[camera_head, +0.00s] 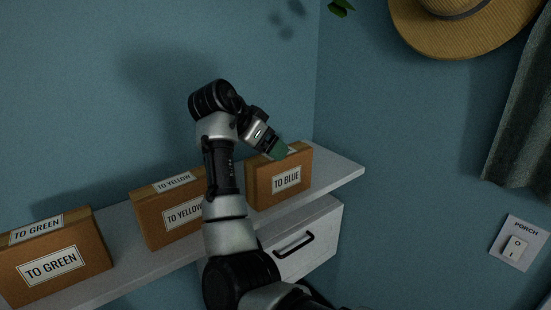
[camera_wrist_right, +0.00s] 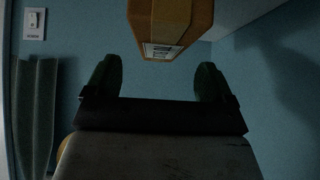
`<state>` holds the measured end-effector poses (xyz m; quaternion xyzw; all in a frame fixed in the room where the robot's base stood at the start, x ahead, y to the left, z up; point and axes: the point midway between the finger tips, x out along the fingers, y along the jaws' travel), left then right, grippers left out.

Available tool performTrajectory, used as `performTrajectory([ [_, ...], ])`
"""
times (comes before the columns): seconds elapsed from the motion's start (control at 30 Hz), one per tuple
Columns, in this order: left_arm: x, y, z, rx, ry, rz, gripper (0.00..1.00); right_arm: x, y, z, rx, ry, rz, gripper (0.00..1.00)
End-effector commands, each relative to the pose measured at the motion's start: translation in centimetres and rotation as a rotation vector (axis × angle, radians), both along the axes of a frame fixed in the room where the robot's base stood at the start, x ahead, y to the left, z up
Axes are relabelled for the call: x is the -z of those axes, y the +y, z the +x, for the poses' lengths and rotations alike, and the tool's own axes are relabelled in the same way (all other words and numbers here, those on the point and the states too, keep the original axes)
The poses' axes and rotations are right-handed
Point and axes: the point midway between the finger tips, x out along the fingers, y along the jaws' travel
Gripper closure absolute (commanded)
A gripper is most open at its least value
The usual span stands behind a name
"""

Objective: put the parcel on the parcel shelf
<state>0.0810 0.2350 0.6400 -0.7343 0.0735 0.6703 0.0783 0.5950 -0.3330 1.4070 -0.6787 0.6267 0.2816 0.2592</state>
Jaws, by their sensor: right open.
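Three brown cardboard parcels stand in a row on a white wall shelf (camera_head: 343,174). The "TO BLUE" parcel (camera_head: 263,193) is at the right end, the "TO YELLOW" parcel (camera_head: 160,225) is in the middle and the "TO GREEN" parcel (camera_head: 88,248) is at the left. My right gripper (camera_head: 280,151) is at the top of the "TO BLUE" parcel. In the right wrist view, my open right gripper (camera_wrist_right: 158,78) has a parcel (camera_wrist_right: 168,18) beyond its fingertips, roughly centred between them. I cannot tell whether they touch. My left gripper is not in view.
A white drawer unit (camera_head: 318,240) with a black handle is below the shelf. A straw hat (camera_head: 440,40) and a dark cloth (camera_head: 520,130) hang on the right wall, above a "PORCH" switch (camera_head: 516,245). The shelf's right end is bare.

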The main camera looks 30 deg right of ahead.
Motion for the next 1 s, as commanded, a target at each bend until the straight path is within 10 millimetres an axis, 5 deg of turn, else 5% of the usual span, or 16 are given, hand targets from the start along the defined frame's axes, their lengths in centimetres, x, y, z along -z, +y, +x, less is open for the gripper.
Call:
performTrajectory([
  [0.1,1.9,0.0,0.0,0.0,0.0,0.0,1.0,-1.5,2.0,-0.1,-0.003,-0.004,-0.001,0.16],
  [0.4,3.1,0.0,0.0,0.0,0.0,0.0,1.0,-4.9,5.0,-0.4,0.0,-0.001,0.001,0.16],
  [1.0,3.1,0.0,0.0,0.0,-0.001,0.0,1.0,-5.4,5.4,-0.4,0.0,0.0,0.001,0.16],
])
